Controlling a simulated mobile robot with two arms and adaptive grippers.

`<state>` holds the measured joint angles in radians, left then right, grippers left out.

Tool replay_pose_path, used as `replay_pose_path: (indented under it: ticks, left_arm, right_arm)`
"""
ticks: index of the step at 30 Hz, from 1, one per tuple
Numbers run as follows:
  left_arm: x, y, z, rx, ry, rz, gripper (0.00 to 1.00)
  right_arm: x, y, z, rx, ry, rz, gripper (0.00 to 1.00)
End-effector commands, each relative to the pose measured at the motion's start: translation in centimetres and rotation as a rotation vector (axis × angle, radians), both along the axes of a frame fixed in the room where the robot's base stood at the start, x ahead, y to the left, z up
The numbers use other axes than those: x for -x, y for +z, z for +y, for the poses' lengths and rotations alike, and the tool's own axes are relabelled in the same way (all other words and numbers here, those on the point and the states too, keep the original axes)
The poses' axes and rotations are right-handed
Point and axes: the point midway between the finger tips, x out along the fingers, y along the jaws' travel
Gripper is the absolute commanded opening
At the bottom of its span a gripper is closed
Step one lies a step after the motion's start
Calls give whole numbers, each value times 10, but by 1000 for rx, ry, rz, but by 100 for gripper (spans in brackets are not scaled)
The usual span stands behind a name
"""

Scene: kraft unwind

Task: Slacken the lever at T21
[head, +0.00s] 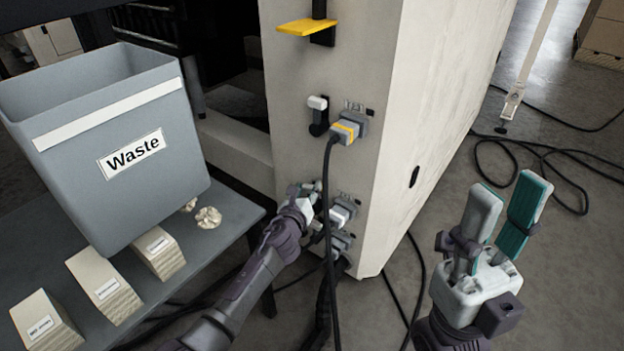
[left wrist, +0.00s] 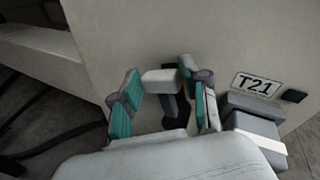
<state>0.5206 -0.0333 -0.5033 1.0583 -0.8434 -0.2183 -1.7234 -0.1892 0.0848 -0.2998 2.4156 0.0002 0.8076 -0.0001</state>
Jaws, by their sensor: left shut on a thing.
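The T21 label (left wrist: 257,84) is on the pale machine panel, to the right of a lever with a white handle (left wrist: 161,81) and a black stem. My left gripper (left wrist: 157,76) has its teal-padded fingers on either side of the handle and is shut on it. In the head view my left gripper (head: 306,190) is low on the panel, and its fingers largely hide this lever. My right gripper (head: 514,187) is open and empty, in the air at the right, away from the panel.
A grey plug (left wrist: 252,125) sits just right of the lever. Above is another white-topped lever (head: 318,103) beside a yellow-banded plug (head: 346,130); its black cable (head: 328,240) hangs close to my left gripper. A Waste bin (head: 105,140) stands on a table at left.

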Motion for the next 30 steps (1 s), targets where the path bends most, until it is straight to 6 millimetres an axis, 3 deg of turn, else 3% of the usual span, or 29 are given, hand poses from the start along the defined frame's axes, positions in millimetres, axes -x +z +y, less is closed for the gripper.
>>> replay_pose_path:
  ticks: [6,16,17,20,21,30]
  left_arm:
    - [-4,-1,6,97,1,72,0]
    - [-4,-4,6,107,0,77,0]
    - [-4,-4,6,107,0,77,49]
    - [-4,-4,6,106,0,76,65]
    - [-5,-4,6,106,0,76,69]
    - [-4,-3,7,104,1,75,69]
  right_arm:
    - [5,-6,-2,-5,4,62,40]
    - [6,-9,-2,-6,4,63,40]
    - [6,-9,-2,-6,4,63,40]
    - [6,-9,-2,-6,4,63,40]
    - [6,-9,-2,-6,4,63,40]
    - [6,-8,-2,-7,3,62,40]
